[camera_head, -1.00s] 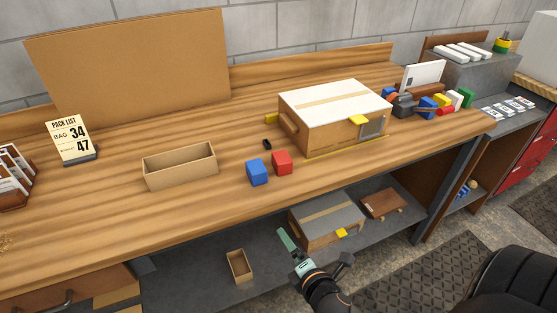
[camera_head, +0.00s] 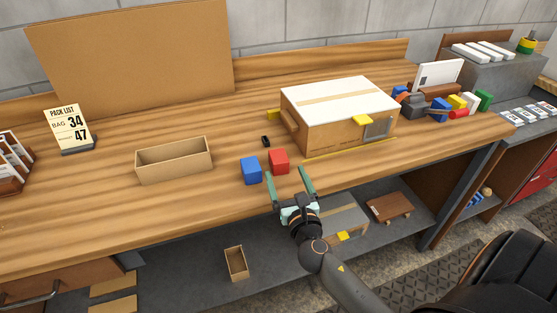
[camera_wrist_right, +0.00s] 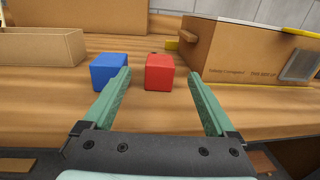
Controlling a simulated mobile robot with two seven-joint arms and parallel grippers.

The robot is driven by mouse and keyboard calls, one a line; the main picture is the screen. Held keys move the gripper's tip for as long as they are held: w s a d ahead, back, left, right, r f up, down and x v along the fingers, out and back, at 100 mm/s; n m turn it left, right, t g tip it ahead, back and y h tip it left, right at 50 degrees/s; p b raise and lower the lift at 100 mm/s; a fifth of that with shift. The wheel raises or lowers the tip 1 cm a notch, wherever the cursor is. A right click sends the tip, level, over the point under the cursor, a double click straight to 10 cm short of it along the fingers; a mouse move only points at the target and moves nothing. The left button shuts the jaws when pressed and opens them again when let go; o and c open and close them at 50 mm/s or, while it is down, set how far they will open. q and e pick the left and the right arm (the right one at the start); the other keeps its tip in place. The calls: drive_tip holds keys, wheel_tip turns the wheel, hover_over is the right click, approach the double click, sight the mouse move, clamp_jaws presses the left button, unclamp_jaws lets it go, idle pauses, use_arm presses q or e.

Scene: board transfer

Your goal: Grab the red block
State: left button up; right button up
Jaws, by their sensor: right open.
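The red block (camera_head: 279,161) stands on the wooden workbench, just right of the blue block (camera_head: 251,170). In the right wrist view the red block (camera_wrist_right: 159,72) sits ahead, beyond and between the fingertips. The blue block (camera_wrist_right: 109,71) is close on its left, near the left finger's tip. My right gripper (camera_head: 288,178) is open and empty at the bench's front edge, with its fingers pointing toward the red block; it shows in the wrist view (camera_wrist_right: 160,80) too. My left gripper is in no view.
An open cardboard tray (camera_head: 174,174) lies left of the blue block. A small black item (camera_head: 265,141) lies behind the blocks. The bench front is clear.

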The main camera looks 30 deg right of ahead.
sight(279, 156)
drive_tip(key=x, duration=0.8)
drive_tip(key=shift+d, duration=0.1)
clamp_jaws()
idle(0.7)
